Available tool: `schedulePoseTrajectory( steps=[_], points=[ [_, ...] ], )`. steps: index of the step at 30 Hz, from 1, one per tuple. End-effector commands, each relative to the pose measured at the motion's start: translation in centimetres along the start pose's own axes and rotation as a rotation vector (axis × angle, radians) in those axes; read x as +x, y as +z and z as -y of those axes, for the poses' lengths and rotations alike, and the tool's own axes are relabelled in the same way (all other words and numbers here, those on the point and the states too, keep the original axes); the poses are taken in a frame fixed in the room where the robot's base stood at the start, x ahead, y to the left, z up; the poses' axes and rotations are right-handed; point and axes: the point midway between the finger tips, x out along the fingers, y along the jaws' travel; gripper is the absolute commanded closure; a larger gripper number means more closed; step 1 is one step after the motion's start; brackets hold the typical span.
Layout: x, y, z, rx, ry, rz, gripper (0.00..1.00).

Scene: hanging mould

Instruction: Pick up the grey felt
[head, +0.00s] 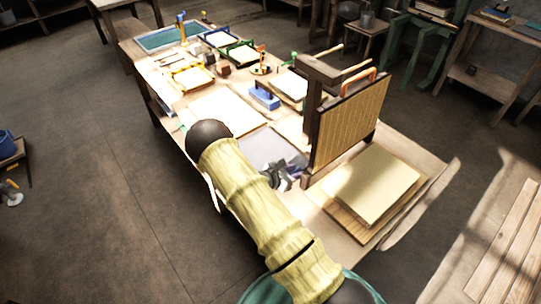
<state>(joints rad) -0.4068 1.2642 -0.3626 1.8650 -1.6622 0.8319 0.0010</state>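A flat grey sheet, which looks like the grey felt (261,145), lies on the long wooden table in the head view, left of the upright mould. My gripper (286,172) is a small dark shape at the sheet's near right edge, low over the table. My pale yellow arm covers the sheet's near left side. I cannot tell whether the gripper touches the sheet, nor whether its fingers are open or shut.
A ribbed mould (345,125) hangs upright from a dark wooden post (314,95) just right of my gripper. A cream stack (367,184) lies on boards in front of it. A blue block (264,97) and several frames stand farther back. Open floor lies left.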

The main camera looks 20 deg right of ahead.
Motion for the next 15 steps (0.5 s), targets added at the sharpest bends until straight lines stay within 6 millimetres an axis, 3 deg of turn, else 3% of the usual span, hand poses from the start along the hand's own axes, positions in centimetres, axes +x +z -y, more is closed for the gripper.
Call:
schedulePoseTrajectory(
  steps=[7, 12, 15],
  points=[
    [-0.02, -0.01, 0.01, 0.000, 0.000, 0.000, 0.67],
    [-0.14, -0.06, -0.07, -0.001, 0.002, 0.000, 1.00],
    [-0.14, -0.06, -0.07, -0.001, 0.002, 0.000, 1.00]
  ],
)
